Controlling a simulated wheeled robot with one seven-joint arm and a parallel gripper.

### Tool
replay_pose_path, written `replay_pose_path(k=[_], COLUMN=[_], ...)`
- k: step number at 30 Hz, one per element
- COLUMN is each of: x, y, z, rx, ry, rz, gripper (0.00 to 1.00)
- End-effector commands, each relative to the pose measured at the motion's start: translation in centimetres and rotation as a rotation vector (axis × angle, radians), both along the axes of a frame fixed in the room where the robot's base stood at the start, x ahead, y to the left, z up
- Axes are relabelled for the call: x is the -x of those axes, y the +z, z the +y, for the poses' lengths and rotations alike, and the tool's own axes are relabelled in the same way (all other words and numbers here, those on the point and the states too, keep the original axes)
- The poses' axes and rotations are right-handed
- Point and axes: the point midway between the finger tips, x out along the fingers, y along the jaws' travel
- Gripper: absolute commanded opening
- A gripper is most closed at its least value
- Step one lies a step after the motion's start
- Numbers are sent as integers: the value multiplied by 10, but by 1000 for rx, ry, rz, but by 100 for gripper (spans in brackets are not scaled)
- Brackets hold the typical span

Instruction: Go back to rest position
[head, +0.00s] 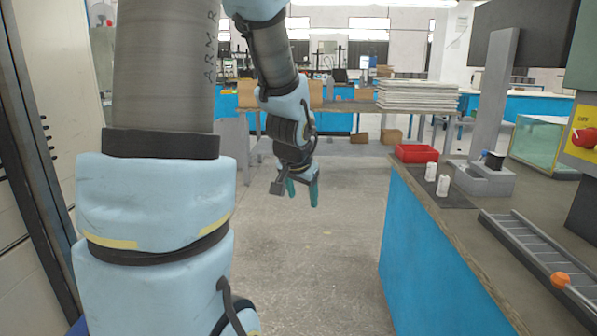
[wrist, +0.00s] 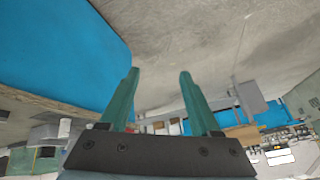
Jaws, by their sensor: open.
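My gripper (head: 303,190) hangs over the open floor in the head view, left of the workbench and apart from it. In the wrist view its two green fingers (wrist: 158,80) are spread, with nothing between them. My arm reaches down from the top of the head view. Two white cylinders (head: 443,185) stand upright on a dark mat (head: 458,200) on the workbench (head: 412,183), well to the right of my gripper.
A red tray (head: 416,153), a grey fixture (head: 484,178), a sloped rack (head: 540,255) with an orange knob (head: 560,280) and a glass tank (head: 540,140) are on the bench. Stacked white sheets (head: 417,94) lie on a table behind. The concrete floor (head: 330,250) is clear.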

Motion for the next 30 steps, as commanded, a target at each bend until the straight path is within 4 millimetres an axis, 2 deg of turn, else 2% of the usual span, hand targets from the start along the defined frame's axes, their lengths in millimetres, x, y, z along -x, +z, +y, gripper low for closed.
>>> replay_pose_path(k=[1,3,6,11,12,20,27,30], x=[20,48,87,150,144,143,142,142], y=[-9,-20,-32,-45,-26,30,99,118], z=[20,39,59,79,76,76,76,76], rx=[5,13,30,69,67,64,64,64], ry=[77,170,285,457,444,437,436,436], rz=[66,154,271,450,439,434,433,432], gripper=[64,64,64,64,64,64,64,64])
